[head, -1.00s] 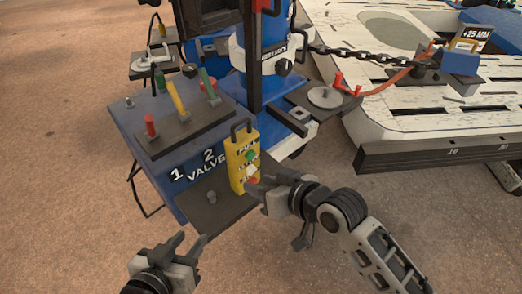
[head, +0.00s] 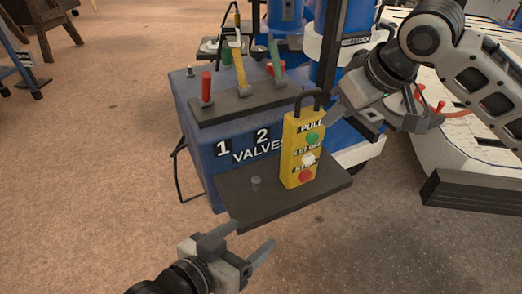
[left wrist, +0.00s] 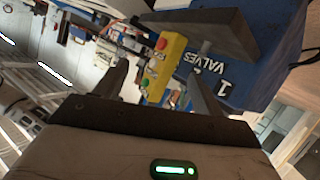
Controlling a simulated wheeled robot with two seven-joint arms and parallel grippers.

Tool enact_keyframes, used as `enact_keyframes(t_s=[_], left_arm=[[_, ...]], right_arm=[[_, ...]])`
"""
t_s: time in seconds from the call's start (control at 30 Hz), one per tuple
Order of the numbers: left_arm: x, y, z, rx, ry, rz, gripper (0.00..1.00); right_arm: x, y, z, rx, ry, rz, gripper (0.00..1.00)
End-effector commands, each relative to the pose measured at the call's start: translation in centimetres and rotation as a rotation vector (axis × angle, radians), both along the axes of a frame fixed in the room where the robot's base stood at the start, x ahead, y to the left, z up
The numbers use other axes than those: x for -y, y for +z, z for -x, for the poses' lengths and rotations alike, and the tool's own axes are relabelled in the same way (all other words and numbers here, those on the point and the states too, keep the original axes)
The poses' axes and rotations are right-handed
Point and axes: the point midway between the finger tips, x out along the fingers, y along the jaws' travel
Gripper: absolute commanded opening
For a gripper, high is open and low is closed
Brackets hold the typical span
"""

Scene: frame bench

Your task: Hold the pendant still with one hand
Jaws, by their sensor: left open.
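The yellow pendant (head: 302,148) stands upright on the dark shelf (head: 245,203) at the front of the blue valve box. It has a black loop on top and green, white and red buttons on its face. My left gripper (head: 245,238) is open and empty, below and in front of the pendant and apart from it. In the left wrist view the pendant (left wrist: 166,58) appears beyond and between the spread fingers. My right gripper (head: 350,102) is just right of the pendant's top; whether it touches the pendant or is open cannot be told.
The blue valve box (head: 195,130) carries red, yellow and green levers (head: 240,68) behind the pendant. A small grey peg (head: 256,183) stands on the shelf left of the pendant. A dark-edged white platform (head: 470,195) lies to the right.

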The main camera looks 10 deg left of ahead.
Motion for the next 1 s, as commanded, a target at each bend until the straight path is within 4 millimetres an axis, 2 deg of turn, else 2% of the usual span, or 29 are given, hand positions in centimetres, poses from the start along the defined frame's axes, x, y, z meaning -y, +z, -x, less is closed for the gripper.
enact_keyframes(t_s=[0.13, 0.27, 0.47, 0.63, 0.7, 0.8, 0.87, 0.9, 1.0], left_arm=[[1.8, 1.8, 0.0, 0.115, -0.088, -0.001, 0.69], [-0.2, 2.0, -2.8, 0.34, -0.092, -0.263, 0.69], [-3.2, 3.8, -7.6, 0.821, -0.133, -0.876, 0.69], [-4.4, 5.6, -11.0, 1.343, -0.225, -1.592, 0.69], [-4.5, 5.6, -11.9, 1.544, -0.28, -1.871, 0.69], [-4.7, 4.9, -12.9, 1.787, -0.364, -2.194, 0.69], [-4.9, 4.2, -13.3, 1.906, -0.415, -2.338, 0.69], [-5.0, 3.8, -13.5, -1.964, 0.442, 2.401, 0.69], [-5.4, 3.0, -13.8, -1.856, 0.446, 2.25, 0.69]], right_arm=[[-0.1, 0.0, 0.0, 0.001, 0.001, -0.002, 0.36], [-0.1, 0.0, 0.0, 0.002, 0.001, -0.002, 0.36], [-0.1, 0.0, 0.0, 0.003, 0.001, -0.003, 0.36], [-0.1, 0.0, 0.0, 0.003, 0.002, -0.003, 0.36], [-0.1, 0.0, 0.0, 0.003, 0.002, -0.003, 0.36], [-0.1, 0.0, 0.0, 0.003, 0.002, -0.003, 0.36], [-0.1, 0.0, 0.0, 0.003, 0.002, -0.003, 0.36], [-0.1, 0.0, 0.0, 0.003, 0.002, -0.003, 0.36], [-0.1, 0.0, 0.0, 0.003, 0.002, -0.003, 0.36]])
